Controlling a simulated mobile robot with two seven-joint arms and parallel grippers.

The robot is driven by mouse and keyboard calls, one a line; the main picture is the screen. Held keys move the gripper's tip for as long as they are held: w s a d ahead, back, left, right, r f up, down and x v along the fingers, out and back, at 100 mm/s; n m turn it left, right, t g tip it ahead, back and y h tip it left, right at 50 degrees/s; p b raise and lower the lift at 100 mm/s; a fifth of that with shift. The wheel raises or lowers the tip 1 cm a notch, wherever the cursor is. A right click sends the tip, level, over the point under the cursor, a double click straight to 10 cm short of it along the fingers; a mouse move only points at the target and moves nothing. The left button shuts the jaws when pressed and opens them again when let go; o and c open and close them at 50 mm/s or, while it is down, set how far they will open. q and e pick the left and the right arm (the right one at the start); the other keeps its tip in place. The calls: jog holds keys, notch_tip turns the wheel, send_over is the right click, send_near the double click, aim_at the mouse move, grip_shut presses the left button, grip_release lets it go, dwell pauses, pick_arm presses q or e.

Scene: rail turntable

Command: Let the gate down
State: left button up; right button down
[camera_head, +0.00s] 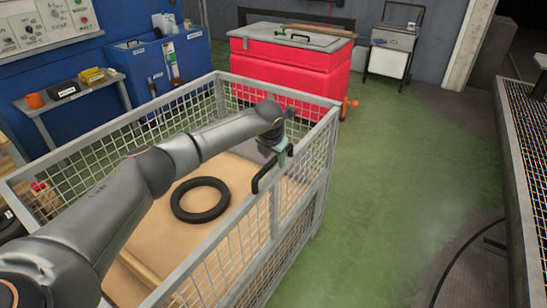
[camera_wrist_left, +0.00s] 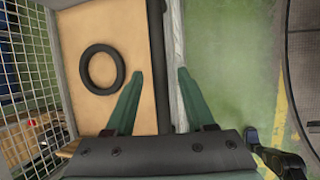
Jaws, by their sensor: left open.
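The gate is the mesh side panel (camera_head: 222,234) of the grey wire cage, standing upright on the side towards the open green floor. A black curved handle (camera_head: 264,181) sits at its top rail. My left gripper (camera_head: 283,157) is over this rail, beside the handle's far end. In the left wrist view, the open gripper (camera_wrist_left: 160,72) has its two green fingers spread on either side of a dark bar (camera_wrist_left: 157,55) and the pale rail (camera_wrist_left: 175,40). The bar looks like the handle; I cannot tell whether a finger touches it. My right gripper is not in view.
A black ring (camera_head: 180,207) lies on the cage's brown floor. A red chest (camera_head: 290,70) stands behind the cage, a blue bench (camera_head: 142,62) at the back left. Green floor (camera_head: 410,175) is clear to the right, up to a raised grating (camera_head: 525,130).

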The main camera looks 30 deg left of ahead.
pick_arm(q)
grip_shut()
dwell(0.3)
dwell(1.1)
